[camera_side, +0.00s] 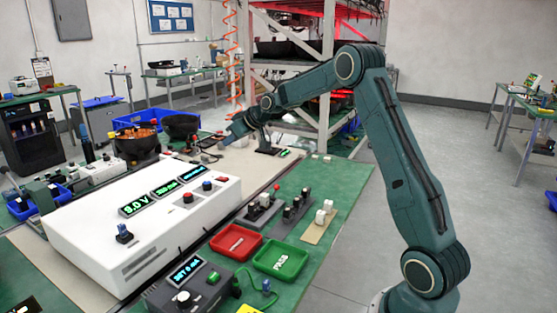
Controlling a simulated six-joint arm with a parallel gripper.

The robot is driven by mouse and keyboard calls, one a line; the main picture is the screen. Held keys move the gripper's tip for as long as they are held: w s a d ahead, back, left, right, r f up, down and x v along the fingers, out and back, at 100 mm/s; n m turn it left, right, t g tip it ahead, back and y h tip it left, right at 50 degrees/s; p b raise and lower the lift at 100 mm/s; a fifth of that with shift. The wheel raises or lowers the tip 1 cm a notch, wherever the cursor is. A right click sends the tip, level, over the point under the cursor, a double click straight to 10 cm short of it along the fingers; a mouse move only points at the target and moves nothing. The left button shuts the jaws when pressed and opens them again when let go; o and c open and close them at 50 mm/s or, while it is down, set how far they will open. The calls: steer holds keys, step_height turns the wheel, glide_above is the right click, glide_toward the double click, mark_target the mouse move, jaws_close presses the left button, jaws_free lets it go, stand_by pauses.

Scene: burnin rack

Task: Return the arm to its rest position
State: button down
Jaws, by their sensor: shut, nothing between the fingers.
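My gripper (232,137) is at the far part of the bench, at the left end of my outstretched arm. It is low over the pale bench surface, behind the white power supply (140,225). It is small in the view, its fingers look closed, and I see nothing held in it. My arm reaches from the right, bends high at the elbow and slopes down to the left.
A red tray (235,243) and a green tray marked PASS (281,259) lie on the green mat (330,232). Grey holders with small parts (291,213) stand behind them. Dark bowls (137,145) stand left of my gripper. A white-framed rack (328,75) rises behind the bench.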

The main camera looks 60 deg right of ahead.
steer(key=shift+s+a+r, duration=0.1)
stand_by(0.3)
steer(key=s+a+r+g, duration=0.1)
steer(key=s+a+r, duration=0.4)
steer(key=s+a, duration=0.4)
steer(key=s+a+r+g, duration=0.1)
steer(key=s+a+r, duration=0.3)
steer(key=s+a, duration=0.4)
steer(key=s+a+f, duration=0.1)
steer(key=s+a, duration=0.1)
steer(key=s, duration=0.6)
steer(key=s+a+f+g, duration=0.1)
steer(key=s+a+f, duration=0.1)
steer(key=s, duration=0.6)
steer(key=s+a+f+g, duration=0.1)
steer(key=s+a, duration=0.2)
steer(key=s, duration=0.6)
steer(key=shift+f, duration=0.25)
